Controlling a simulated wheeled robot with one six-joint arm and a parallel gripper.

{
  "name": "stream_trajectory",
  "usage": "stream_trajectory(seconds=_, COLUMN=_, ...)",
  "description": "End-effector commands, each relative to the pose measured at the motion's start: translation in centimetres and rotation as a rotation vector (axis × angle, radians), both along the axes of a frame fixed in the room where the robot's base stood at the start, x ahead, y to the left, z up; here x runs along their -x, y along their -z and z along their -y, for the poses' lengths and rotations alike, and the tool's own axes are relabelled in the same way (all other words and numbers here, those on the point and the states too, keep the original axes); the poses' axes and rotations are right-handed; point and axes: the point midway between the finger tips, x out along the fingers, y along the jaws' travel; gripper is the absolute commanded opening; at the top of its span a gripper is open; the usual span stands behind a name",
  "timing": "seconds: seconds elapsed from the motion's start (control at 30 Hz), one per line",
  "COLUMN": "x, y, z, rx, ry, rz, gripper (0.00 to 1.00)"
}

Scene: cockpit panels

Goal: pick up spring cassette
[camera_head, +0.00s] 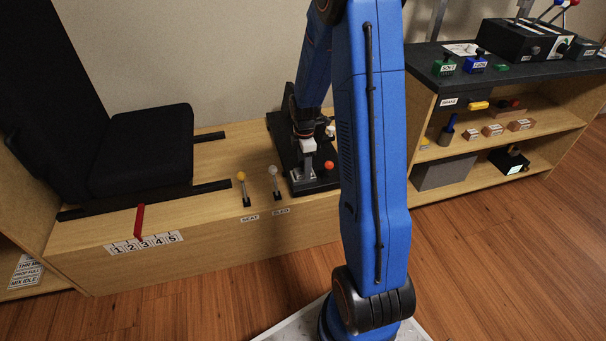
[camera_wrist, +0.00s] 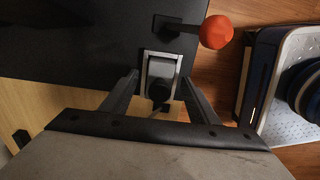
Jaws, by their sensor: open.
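A grey block with a black knob, which looks like the spring cassette (camera_wrist: 161,68), sits in a pale square frame on the black console in the wrist view. No label on it is readable. My gripper (camera_wrist: 159,80) is open, with one finger on each side of the block and knob. Whether the fingers touch it cannot be told. A green block (camera_head: 444,66) and a blue block (camera_head: 475,63), both labelled and black-knobbed, stand on the right-hand shelf unit.
A red ball knob (camera_wrist: 215,32) stands close to the right of the frame on the console. Two short levers (camera_head: 241,180) stand on the wooden bench left of the console (camera_head: 318,186). A black seat (camera_head: 140,145) is further left. Floor is free in front.

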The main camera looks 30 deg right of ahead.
Motion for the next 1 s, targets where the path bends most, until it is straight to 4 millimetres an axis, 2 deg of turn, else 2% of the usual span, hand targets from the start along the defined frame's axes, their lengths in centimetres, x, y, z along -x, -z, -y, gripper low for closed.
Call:
stream_trajectory(seconds=0.1, x=0.1, y=0.9, z=0.0, rx=-0.001, ry=0.0, rz=-0.002, gripper=0.55)
stream_trajectory(seconds=0.37, x=0.0, y=1.0, z=0.0, rx=0.0, ry=0.0, rz=0.0, gripper=0.55)
stream_trajectory(seconds=0.5, x=0.0, y=1.0, z=0.0, rx=0.0, ry=0.0, rz=0.0, gripper=0.21)
stream_trajectory(seconds=0.57, x=0.0, y=1.0, z=0.0, rx=0.0, ry=0.0, rz=0.0, gripper=0.08)
stream_trajectory(seconds=0.87, x=0.0, y=0.8, z=0.0, rx=0.0, ry=0.0, rz=0.001, gripper=0.08)
stream_trajectory(seconds=1.0, x=-0.1, y=-0.5, z=0.0, rx=0.001, ry=0.0, rz=0.004, gripper=0.08)
